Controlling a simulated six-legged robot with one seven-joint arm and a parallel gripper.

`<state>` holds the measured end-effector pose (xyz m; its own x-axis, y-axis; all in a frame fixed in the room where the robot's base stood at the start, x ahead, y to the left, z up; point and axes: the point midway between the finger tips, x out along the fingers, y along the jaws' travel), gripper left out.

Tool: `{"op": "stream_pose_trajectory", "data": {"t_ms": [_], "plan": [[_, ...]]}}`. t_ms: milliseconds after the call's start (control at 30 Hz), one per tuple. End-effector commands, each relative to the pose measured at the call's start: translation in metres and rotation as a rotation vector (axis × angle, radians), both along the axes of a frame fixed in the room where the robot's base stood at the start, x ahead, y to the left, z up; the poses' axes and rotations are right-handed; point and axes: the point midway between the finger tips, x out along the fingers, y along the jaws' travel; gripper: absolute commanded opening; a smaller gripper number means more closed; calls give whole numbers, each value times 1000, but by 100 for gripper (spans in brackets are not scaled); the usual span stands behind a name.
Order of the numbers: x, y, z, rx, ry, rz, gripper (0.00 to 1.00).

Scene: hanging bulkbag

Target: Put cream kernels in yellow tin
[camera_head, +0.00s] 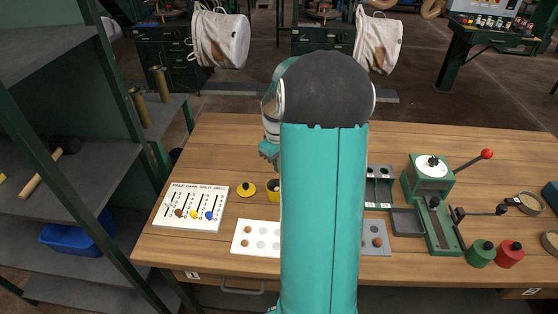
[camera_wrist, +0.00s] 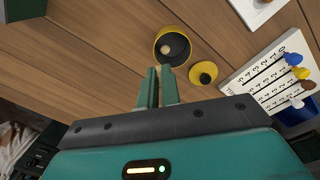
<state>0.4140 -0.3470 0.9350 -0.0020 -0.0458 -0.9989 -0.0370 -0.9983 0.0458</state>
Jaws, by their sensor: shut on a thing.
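The yellow tin (camera_wrist: 185,58) stands open on the table in the wrist view, with a dark inside and a tan kernel (camera_wrist: 167,47) showing in it. In the head view the tin (camera_head: 272,195) is partly hidden by my arm. My gripper (camera_wrist: 158,72) is shut on a small kernel, mostly hidden between the fingertips, just beside the tin's rim in the picture. I cannot tell the held kernel's colour for sure. The yellow lid (camera_wrist: 203,73) lies apart from the tin, and also shows in the head view (camera_head: 245,187).
A white tally board (camera_head: 191,207) with coloured sliders lies at left. A white card with round spots (camera_head: 248,226) and a grey tray (camera_head: 377,251) hold brown kernels in front. A green press (camera_head: 432,187), green tin (camera_head: 481,254) and red tin (camera_head: 510,254) stand at right.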

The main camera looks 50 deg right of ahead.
Motion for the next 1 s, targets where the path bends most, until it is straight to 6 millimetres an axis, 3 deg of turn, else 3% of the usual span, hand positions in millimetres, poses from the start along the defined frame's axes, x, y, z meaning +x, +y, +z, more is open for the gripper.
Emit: {"op": "stream_pose_trajectory", "data": {"t_ms": [100, 200, 267, 667, 1000], "plan": [[0, 0, 0, 0, 0, -1, 0], [0, 0, 0, 0, 0, -1, 23], [0, 0, 0, 0, 0, -1, 30], [0, 0, 9, -2, -1, -1, 30], [1, 3, 77, -4, -4, 1, 30]]}}
